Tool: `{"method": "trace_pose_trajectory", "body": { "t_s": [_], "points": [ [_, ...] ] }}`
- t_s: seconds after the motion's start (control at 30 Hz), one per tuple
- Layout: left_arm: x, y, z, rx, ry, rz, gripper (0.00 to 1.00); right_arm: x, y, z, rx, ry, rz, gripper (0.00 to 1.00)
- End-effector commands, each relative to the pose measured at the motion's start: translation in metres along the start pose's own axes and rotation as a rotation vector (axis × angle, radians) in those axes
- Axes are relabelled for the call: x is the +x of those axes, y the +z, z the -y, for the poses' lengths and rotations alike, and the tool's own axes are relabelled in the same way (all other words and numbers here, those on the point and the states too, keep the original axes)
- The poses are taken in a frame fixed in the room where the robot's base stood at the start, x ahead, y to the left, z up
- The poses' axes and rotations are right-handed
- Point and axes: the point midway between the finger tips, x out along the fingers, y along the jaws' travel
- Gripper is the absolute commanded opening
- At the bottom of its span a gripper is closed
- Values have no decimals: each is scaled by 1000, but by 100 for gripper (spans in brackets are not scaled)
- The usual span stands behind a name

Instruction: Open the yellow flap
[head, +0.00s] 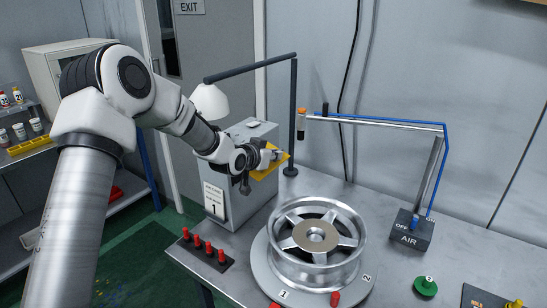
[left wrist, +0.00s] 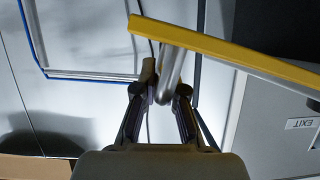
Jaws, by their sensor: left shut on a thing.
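The yellow flap (head: 269,171) is on the right side of the grey box, partly hidden by my left gripper (head: 274,154). In the left wrist view the flap (left wrist: 225,45) is a yellow-edged panel crossing the upper right at a slant. A silver handle (left wrist: 171,72) hangs from it between the fingers of my left gripper (left wrist: 161,88). The gripper is shut on this handle. The flap appears to stand out from the box; its exact angle is hard to tell. My right gripper is in neither view.
The grey box (head: 250,130) stands at the table's back left, beside a dark lamp post (head: 294,110). A wheel rim (head: 343,250) sits in front of it. Red pegs (head: 197,243) are at front left, an AIR unit (head: 409,232) at right. Bare table lies between wheel and AIR unit.

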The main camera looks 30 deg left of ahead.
Motion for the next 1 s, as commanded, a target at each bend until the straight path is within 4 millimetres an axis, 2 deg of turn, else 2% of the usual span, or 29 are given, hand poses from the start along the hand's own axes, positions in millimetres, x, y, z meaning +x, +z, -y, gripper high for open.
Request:
{"method": "trace_pose_trajectory", "body": {
  "t_s": [0.33,0.37,0.4,0.73,0.87,1.0],
  "points": [
    [0,-1,1,0,-1,-2,0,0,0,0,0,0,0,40],
    [0,-1,1,0,-1,-2,17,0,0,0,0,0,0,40],
    [0,-1,1,0,-1,-2,21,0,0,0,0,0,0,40],
    [-4,0,1,-1,-1,-1,21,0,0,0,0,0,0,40],
    [-23,-1,1,-4,0,-2,21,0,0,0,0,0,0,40],
    [-59,-1,1,-9,0,-3,21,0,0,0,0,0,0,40]
  ]
}}
